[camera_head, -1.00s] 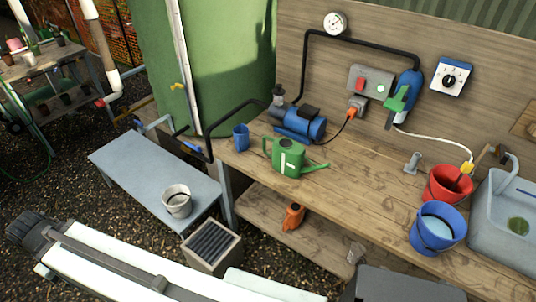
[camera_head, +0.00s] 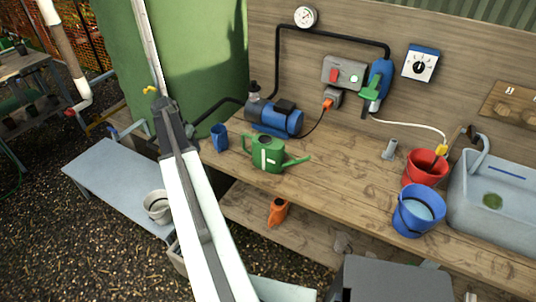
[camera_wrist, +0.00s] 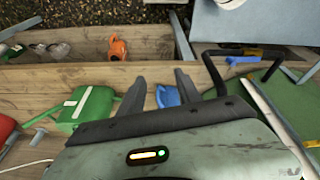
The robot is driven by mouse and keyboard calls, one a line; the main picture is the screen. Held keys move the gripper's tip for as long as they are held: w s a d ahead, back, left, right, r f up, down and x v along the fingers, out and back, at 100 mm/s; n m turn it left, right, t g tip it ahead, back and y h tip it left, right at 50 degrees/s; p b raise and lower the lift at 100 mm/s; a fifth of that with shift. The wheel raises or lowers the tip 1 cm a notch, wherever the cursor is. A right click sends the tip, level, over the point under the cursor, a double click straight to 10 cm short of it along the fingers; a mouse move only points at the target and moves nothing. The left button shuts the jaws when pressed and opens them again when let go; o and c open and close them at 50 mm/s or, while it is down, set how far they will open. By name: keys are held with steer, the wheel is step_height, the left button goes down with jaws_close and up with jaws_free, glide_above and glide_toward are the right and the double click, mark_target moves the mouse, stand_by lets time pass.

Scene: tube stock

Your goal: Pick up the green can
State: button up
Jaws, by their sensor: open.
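The green can (camera_head: 267,152) is a watering can with a white stripe, standing upright on the wooden bench, its spout pointing right.
A blue pump (camera_head: 275,118) stands behind the can. Red (camera_head: 424,168) and blue (camera_head: 417,211) buckets and a sink (camera_head: 490,205) are to the right. An orange can (camera_head: 277,211) sits on the lower shelf. The bench right of the spout is fairly clear.

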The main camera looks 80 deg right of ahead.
steer(key=s+d+m+g, duration=0.1)
steer(key=s+d+m, duration=0.4)
steer(key=s+d, duration=0.95)
steer(key=b, duration=0.6)
glide_above(244, 146)
steer(key=w+a, duration=0.1)
steer(key=a, duration=0.1)
steer(key=f, duration=0.5)
steer(key=shift+w+d+f, duration=0.1)
steer(key=shift+d+f, duration=0.1)
steer(key=shift+f, duration=0.15)
steer(key=b+x, duration=0.5)
steer(key=shift+d+f, duration=0.15)
steer(key=shift+d, duration=0.25)
jaws_close()
